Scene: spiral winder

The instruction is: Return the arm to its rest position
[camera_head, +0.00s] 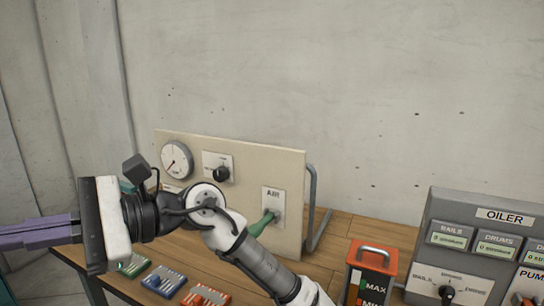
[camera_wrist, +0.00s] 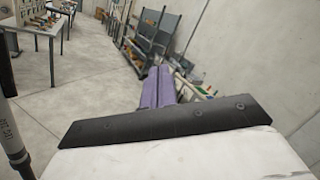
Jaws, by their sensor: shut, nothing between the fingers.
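My gripper (camera_head: 38,231) is at the left edge in the head view, with its purple fingers together and pointing left. My arm reaches up from the bottom middle and bends to the left, in front of the table and the beige panel (camera_head: 285,165). In the wrist view the two purple fingers (camera_wrist: 158,88) lie side by side, closed, with nothing between them. They point out over the room, apart from any object.
The panel on the wooden table (camera_head: 345,235) carries a gauge (camera_head: 177,160), a black knob (camera_head: 221,174) and a green AIR lever (camera_head: 262,224). A grey OILER box (camera_head: 485,240) and a red-black container (camera_head: 370,272) stand right. Open floor (camera_wrist: 75,105) and shelving (camera_wrist: 155,40) show in the wrist view.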

